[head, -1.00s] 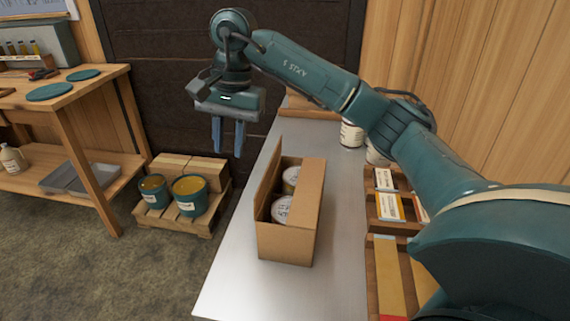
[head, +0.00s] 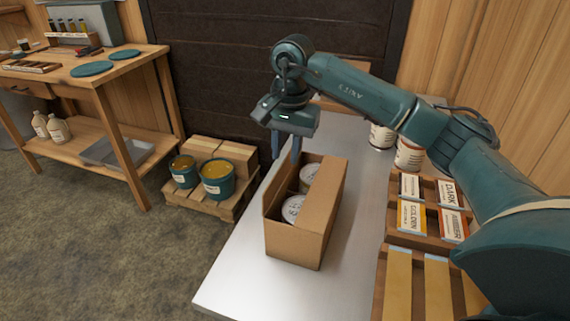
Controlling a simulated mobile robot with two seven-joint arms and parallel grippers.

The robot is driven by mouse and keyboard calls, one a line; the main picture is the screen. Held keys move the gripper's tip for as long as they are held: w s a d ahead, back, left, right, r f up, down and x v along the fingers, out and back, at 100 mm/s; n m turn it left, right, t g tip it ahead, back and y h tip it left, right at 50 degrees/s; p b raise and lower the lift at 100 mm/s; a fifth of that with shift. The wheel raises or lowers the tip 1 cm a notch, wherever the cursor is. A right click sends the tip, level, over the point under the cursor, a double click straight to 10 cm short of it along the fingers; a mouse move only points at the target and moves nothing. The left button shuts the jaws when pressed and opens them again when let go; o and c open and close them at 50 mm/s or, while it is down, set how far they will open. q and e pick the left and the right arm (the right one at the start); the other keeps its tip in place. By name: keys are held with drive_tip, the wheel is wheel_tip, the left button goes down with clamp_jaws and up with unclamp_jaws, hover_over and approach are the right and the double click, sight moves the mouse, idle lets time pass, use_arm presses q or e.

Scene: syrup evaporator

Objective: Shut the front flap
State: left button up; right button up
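An open cardboard box (head: 295,246) stands on the metal counter. Two cans show inside it, a nearer can (head: 293,209) and a farther can (head: 309,174). Its long left flap (head: 272,184) stands up, and its long right flap (head: 325,200) is raised along the right side. I cannot make out a separate front flap at the near end. My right gripper (head: 286,157) points down near the box's far left corner, fingers apart and empty. Whether it touches the box is unclear. My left gripper is out of view.
The bare metal counter (head: 235,275) is clear in front of the box. Wooden trays with label packs (head: 411,217) line the right side, and tins (head: 408,154) stand behind them. Buckets on a pallet (head: 218,180) and a workbench (head: 110,68) are at the left.

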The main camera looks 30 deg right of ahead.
sight(285, 159)
drive_tip(key=shift+w+f, duration=0.1)
drive_tip(key=shift+f, duration=2.2)
drive_tip(key=shift+a, duration=0.1)
clamp_jaws()
